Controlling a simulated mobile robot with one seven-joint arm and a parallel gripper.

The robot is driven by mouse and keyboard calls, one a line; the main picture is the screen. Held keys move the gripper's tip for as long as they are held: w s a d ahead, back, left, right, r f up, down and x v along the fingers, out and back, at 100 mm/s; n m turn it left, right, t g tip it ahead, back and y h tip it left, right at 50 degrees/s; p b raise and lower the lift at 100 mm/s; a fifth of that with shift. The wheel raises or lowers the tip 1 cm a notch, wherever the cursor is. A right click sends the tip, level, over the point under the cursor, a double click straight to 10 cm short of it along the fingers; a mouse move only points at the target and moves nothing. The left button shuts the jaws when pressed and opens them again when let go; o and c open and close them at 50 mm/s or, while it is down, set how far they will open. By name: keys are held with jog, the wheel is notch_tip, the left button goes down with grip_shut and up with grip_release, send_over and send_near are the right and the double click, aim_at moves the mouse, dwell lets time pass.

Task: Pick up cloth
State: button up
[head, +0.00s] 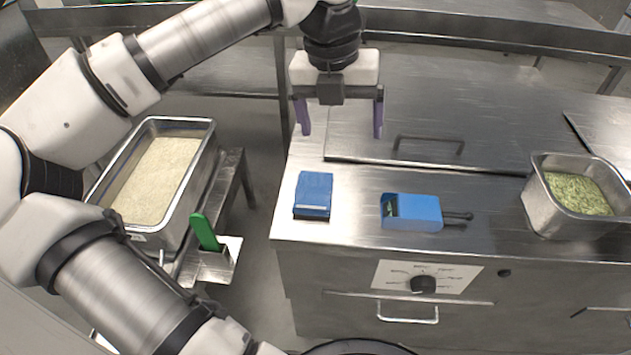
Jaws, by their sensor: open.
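A folded blue cloth (314,192) lies flat near the left front corner of the steel counter (350,226). A pale stripe shows along its front side. My gripper (340,132) is open and empty, with its two purple fingers pointing down. In the picture it appears above and slightly behind the cloth, apart from it. The exact height over the counter is hard to judge from this view.
A metal pan of green food (540,208) stands at the right. A rice pan (205,150) sits on a lower stand at left, near a green-handled tool (206,232). A hatch handle (428,139) rises behind.

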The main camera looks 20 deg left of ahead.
jog(key=a+f+n+y, duration=0.1)
jog(key=a, duration=0.3)
jog(key=p, duration=0.1)
send_over(314, 189)
jog(key=shift+g, duration=0.4)
jog(key=f, duration=0.8)
jog(key=shift+w+d+f, duration=0.1)
jog(key=shift+w, duration=0.1)
jog(key=shift+s+f+p, duration=0.15)
jog(key=shift+f+p, duration=0.4)
jog(key=shift+f, duration=0.9)
jog(key=shift+s+f+p, duration=0.1)
jog(key=shift+f+p, duration=0.45)
jog(key=shift+f, duration=0.85)
jog(key=c, duration=1.1)
notch_tip(314, 189, up, 20)
jog(key=p, duration=0.9)
jog(key=shift+c, duration=0.2)
